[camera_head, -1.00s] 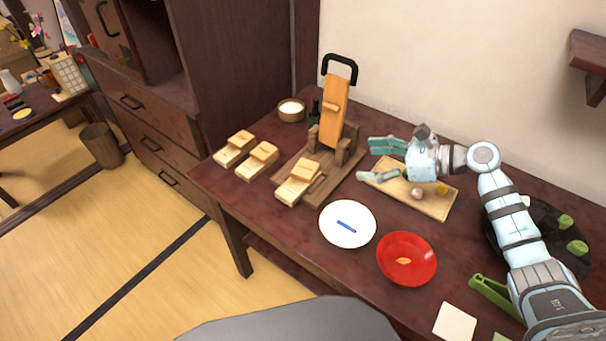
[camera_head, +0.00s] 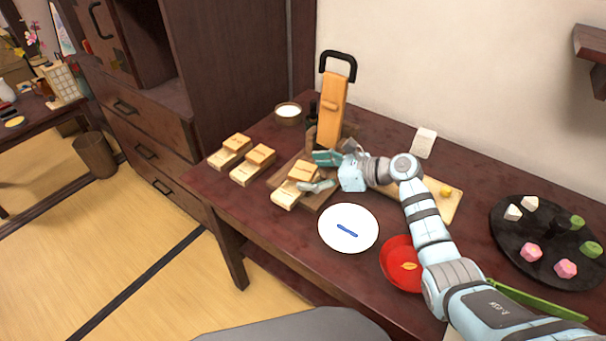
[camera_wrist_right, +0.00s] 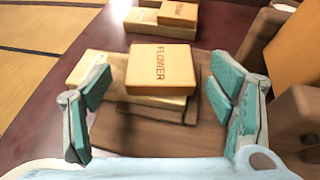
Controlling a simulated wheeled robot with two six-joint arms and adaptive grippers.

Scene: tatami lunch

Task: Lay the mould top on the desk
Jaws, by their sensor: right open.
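The mould top (camera_head: 304,171) is a pale wooden block that reads FLOWER in the right wrist view (camera_wrist_right: 162,72). It rests on its longer, lighter mould base (camera_head: 286,196), which also shows in the right wrist view (camera_wrist_right: 92,68). Both sit at the front of the press's brown board (camera_head: 318,203). My right gripper (camera_head: 315,172) is open and empty, its teal pads to either side of the mould top and apart from it. In the right wrist view, the gripper (camera_wrist_right: 160,88) has the mould top slightly beyond its fingertips. My left gripper is not in view.
Two similar moulds (camera_head: 251,166) stand to the left on the desk (camera_head: 237,212). The upright orange press lever (camera_head: 332,110) is behind. A white plate (camera_head: 335,240), a red bowl (camera_head: 392,272) and a wooden tray (camera_head: 447,208) are nearby. Bare desk lies in front of the moulds.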

